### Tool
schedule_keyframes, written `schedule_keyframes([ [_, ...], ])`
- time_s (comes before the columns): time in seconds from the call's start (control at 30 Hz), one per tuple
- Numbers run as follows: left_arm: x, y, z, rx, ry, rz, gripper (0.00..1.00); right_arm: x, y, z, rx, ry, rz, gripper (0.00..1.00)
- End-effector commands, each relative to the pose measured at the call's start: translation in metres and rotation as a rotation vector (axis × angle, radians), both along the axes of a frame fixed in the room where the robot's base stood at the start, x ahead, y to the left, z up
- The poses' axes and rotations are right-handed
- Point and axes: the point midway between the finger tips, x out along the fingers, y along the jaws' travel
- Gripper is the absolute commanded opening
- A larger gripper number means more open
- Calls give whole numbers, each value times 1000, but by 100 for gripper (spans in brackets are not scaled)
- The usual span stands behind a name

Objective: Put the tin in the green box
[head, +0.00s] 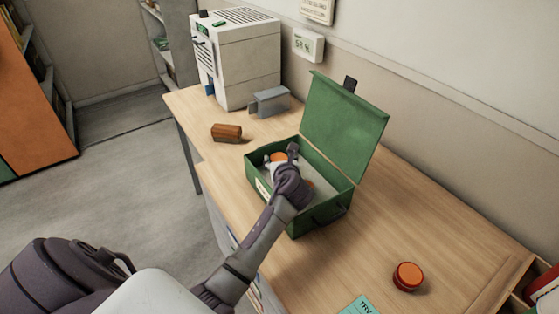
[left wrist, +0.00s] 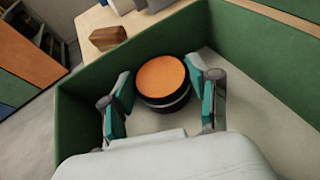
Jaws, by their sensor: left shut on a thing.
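The green box (head: 318,213) stands on the desk with its lid (head: 345,125) raised. My left gripper (head: 280,156) reaches down inside the box. It is shut on a round tin with an orange top, which shows between the fingers in the left wrist view (left wrist: 162,78); the tin also shows partly in the head view (head: 277,157). The tin's side is dark with a pale band. It is within the box walls; whether it touches the floor of the box, I cannot tell. My right gripper is not in view.
A round red-orange object (head: 407,276) and a teal booklet (head: 358,306) lie on the desk near the front. A brown block (head: 226,132), a grey holder (head: 270,101) and a white machine (head: 237,60) stand beyond the box. The desk right of the box is mostly clear.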

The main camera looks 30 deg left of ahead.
Motion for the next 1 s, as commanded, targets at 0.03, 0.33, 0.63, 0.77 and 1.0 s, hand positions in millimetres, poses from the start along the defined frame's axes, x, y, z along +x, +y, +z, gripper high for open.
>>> schedule_keyframes([
  [0.03, 0, 0, 2, 1, -3, 0, 23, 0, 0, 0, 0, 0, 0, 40],
  [0.33, 0, 0, -1, 2, -1, 1, 67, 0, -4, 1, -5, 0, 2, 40],
  [0.63, 0, 0, -1, 1, -2, 1, 86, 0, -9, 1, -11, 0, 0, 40],
  [0.77, 0, 0, 0, 1, -2, 0, 86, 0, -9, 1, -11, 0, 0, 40],
  [1.0, -18, -16, 12, 0, -2, -1, 86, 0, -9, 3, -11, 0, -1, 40],
])
